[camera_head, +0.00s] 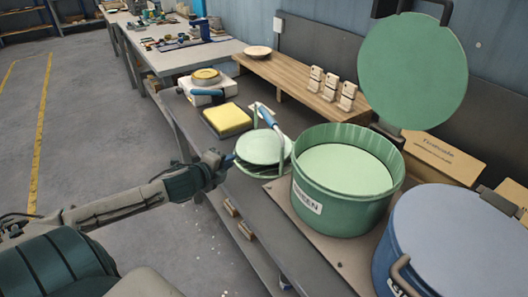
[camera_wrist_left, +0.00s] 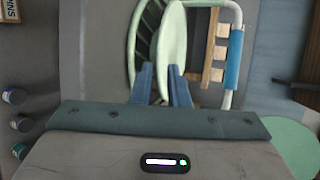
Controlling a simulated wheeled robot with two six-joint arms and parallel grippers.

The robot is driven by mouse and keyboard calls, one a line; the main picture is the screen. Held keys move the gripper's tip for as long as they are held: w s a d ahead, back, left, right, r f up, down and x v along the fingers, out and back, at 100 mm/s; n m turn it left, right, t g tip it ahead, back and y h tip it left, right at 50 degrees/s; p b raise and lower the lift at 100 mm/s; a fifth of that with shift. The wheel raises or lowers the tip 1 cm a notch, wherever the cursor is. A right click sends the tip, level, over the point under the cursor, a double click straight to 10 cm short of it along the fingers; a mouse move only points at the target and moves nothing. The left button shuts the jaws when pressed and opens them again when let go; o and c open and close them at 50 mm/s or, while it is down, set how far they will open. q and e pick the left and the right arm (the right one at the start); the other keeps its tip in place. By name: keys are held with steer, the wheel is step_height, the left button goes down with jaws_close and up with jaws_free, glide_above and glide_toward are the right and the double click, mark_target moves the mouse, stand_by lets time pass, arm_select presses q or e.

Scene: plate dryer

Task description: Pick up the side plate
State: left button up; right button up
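In the left wrist view the plate (camera_wrist_left: 173,35) shows nearly edge-on, beside the rack's dark green slots (camera_wrist_left: 146,35). My left gripper (camera_head: 230,160) is at the plate's left edge. Its two blue fingers (camera_wrist_left: 162,85) are apart, with the plate's near edge just ahead of or between them; I cannot tell whether they touch it. My right gripper is not in view.
A yellow sponge-like block (camera_head: 227,119) and a yellow dish (camera_head: 205,75) lie behind. A small plate (camera_head: 258,51) sits on the wooden shelf (camera_head: 290,74).

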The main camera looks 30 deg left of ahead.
mark_target(240, 156)
arm_select(q)
steer(key=shift+w+f, duration=0.2)
steer(key=shift+w, duration=0.35)
steer(key=shift+x, duration=3.05)
steer(key=shift+w+a+f+p, duration=0.25)
steer(key=shift+w+f+p, duration=0.05)
steer(key=shift+w, duration=0.25)
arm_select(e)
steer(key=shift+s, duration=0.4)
arm_select(q)
jaws_close()
steer(key=shift+r, duration=0.1)
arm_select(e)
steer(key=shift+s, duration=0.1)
